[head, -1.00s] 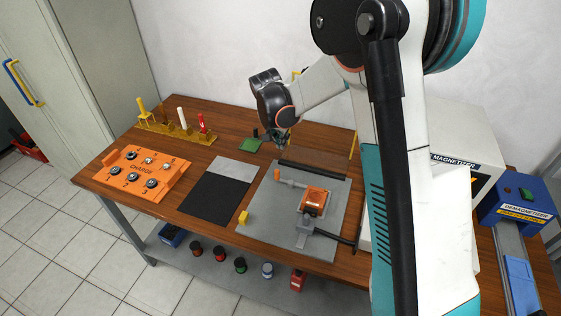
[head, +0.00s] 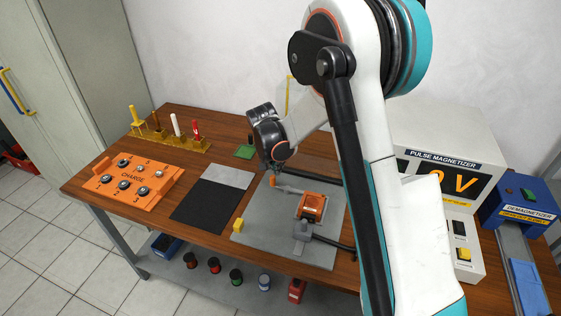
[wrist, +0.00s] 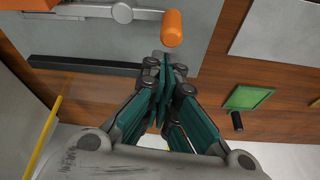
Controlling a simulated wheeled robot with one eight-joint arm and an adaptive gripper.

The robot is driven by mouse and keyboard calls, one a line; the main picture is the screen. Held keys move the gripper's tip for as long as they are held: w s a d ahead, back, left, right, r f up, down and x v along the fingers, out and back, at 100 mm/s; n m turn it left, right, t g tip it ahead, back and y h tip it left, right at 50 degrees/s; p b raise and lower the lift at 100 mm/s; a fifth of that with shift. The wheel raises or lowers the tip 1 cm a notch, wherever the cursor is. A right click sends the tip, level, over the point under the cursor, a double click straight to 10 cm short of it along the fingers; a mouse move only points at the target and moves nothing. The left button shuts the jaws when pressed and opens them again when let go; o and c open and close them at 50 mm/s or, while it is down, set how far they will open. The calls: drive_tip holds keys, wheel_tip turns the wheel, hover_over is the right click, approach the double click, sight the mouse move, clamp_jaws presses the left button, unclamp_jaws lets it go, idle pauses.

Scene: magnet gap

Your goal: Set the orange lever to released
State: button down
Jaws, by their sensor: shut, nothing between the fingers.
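The orange lever (head: 284,188) is on the grey plate on the bench, left of the orange block. Its rounded orange knob (wrist: 172,28) and grey metal arm (wrist: 110,12) show at the top of the wrist view. The arm lies roughly along the plate's black bar, with the knob at its free end. My gripper (wrist: 167,58) is shut and empty, its fingertips just short of the knob. In the head view my gripper (head: 275,168) is right above and behind the knob; I cannot tell whether they touch.
The grey plate (head: 262,222) also bears an orange block (head: 312,206), a yellow block (head: 238,225) and a black bar (wrist: 90,65). The orange charge tray (head: 130,180) is at left, the tool rack (head: 165,138) behind it. The pulse magnetizer (head: 440,150) reads 0 V at right.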

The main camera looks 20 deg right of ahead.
drive_tip(key=shift+s+a, duration=0.25)
drive_tip(key=shift+s, duration=0.05)
